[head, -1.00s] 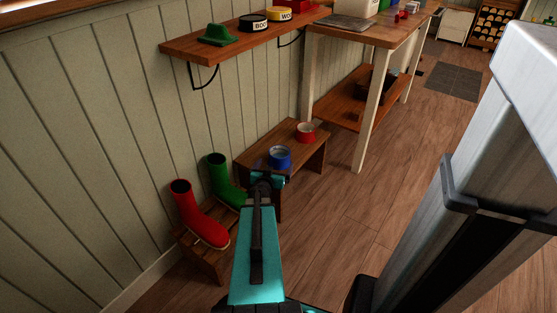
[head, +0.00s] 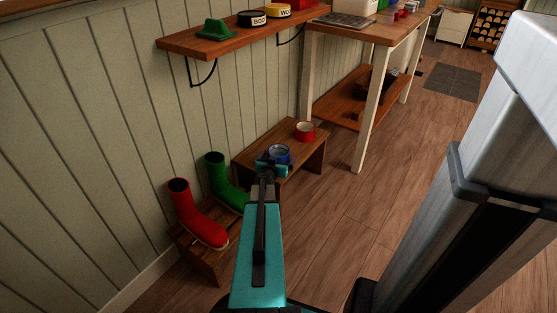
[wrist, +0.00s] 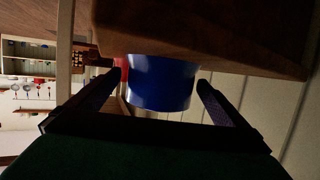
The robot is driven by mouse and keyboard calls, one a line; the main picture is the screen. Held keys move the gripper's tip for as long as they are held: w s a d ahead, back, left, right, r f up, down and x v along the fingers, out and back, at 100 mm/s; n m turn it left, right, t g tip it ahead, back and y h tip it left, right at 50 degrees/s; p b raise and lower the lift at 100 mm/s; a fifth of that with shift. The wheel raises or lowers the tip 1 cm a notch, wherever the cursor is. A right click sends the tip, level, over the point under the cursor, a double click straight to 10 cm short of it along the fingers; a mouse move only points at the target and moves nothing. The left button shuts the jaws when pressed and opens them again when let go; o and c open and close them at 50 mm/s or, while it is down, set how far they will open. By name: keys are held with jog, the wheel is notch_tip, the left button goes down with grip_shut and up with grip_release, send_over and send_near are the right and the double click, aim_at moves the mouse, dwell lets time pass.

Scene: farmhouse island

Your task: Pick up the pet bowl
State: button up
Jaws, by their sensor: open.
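A blue round bowl (head: 283,150) stands on a low wooden bench, and I take it for the pet bowl. My gripper (head: 272,167) is at its near side in the head view and hides part of its front. In the wrist view my gripper (wrist: 159,80) is open, with one finger on each side of the blue bowl (wrist: 160,85). The bowl's wall lies between the fingertips. I see a gap on the right; contact on the left is unclear.
A red bowl (head: 305,132) stands behind on the same bench (head: 250,157). A wall shelf (head: 210,45) with labelled round items hangs above. A table (head: 370,35) stands right.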

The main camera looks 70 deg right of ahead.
aim_at(281, 151)
jog(key=shift+d, duration=0.15)
jog(key=shift+b+x, duration=1.2)
jog(key=shift+x, duration=1.4)
jog(key=shift+r, duration=0.1)
jog(key=c, duration=1.3)
